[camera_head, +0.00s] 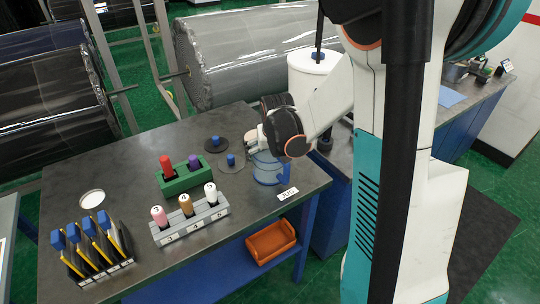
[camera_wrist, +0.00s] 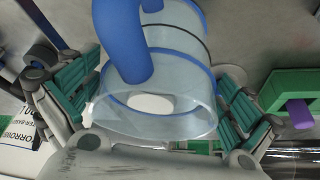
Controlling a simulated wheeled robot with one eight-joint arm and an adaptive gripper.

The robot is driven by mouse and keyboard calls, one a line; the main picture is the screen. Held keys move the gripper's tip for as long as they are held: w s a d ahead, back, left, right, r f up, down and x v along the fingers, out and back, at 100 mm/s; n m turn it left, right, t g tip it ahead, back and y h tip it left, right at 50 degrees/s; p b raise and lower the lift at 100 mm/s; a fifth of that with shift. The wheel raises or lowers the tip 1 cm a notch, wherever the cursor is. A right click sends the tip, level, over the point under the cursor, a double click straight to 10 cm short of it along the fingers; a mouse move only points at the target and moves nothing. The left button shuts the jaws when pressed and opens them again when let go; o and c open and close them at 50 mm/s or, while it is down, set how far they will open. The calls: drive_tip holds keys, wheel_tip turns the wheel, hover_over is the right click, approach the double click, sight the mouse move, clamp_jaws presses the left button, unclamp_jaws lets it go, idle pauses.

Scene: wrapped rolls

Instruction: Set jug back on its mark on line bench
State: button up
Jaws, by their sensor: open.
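The jug (camera_head: 267,172) is clear and bluish with blue bands, near the right edge of the line bench (camera_head: 130,160). My gripper (camera_head: 256,146) is at the jug, and my wrist hides part of it. In the wrist view the jug (camera_wrist: 185,62) with its thick blue handle (camera_wrist: 122,45) lies between my two spread green-padded fingers (camera_wrist: 158,105). A gap shows beside at least the right finger; I cannot tell whether the left one touches. A white oval shows through the jug. A white card reading JUG (camera_head: 287,194) lies just in front of it. The bench surface under the jug is hidden.
A green block (camera_head: 184,181) with red and purple pegs and a grey numbered rack (camera_head: 190,222) stand left of the jug. A white disc (camera_head: 92,199) and blue-topped tools (camera_head: 90,245) are farther left. An orange bin (camera_head: 271,243) sits below.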

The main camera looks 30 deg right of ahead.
drive_tip(key=p+v, duration=0.3)
drive_tip(key=v, duration=0.8)
drive_tip(key=shift+r, duration=0.2)
drive_tip(key=shift+s, duration=0.15)
